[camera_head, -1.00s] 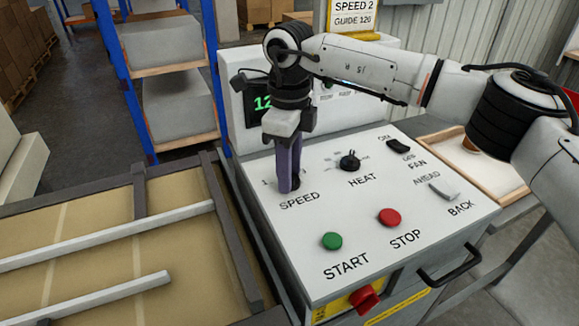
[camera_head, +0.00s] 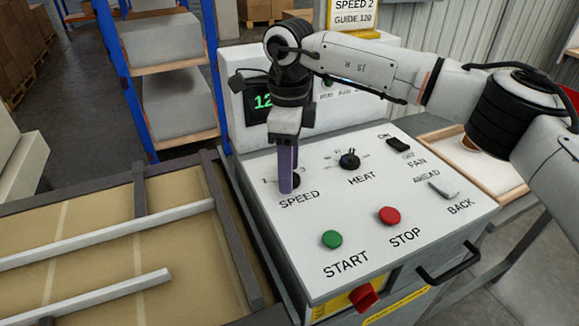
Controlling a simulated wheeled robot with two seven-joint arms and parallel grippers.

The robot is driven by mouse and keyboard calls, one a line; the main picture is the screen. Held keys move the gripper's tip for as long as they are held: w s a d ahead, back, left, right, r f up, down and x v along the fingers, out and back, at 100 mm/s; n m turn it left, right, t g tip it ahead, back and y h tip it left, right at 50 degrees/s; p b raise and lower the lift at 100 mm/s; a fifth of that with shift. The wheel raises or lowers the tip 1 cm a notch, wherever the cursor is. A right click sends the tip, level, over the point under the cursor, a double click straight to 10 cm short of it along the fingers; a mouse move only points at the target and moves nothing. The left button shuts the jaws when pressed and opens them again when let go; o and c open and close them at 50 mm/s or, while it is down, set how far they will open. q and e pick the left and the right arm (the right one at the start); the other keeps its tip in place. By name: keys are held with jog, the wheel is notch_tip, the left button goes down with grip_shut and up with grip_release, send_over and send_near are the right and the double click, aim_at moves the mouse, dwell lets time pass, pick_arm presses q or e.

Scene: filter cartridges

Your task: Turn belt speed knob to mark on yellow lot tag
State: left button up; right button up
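The speed knob (camera_head: 296,181) is a small dark knob at the left of the white control panel, above the printed word SPEED. My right gripper (camera_head: 287,188) points down over it, its purple fingers closed around the knob and hiding most of it. Its pointer cannot be seen. Parts of the scale, a 1 and a 3, show beside the fingers. The yellow lot tag (camera_head: 353,16) stands at the top and reads SPEED 2, GUIDE 120. My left gripper is not in view.
The panel also has a heat knob (camera_head: 349,161), a fan switch (camera_head: 398,145), an ahead/back switch (camera_head: 442,190), a green start button (camera_head: 332,239) and a red stop button (camera_head: 389,215). A green-digit display (camera_head: 262,102) is partly behind my arm. A conveyor with guide rails (camera_head: 110,237) lies left.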

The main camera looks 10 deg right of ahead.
jog(key=shift+o, duration=0.2)
notch_tip(320, 180, up, 10)
jog(key=shift+r, duration=0.15)
dwell(0.4)
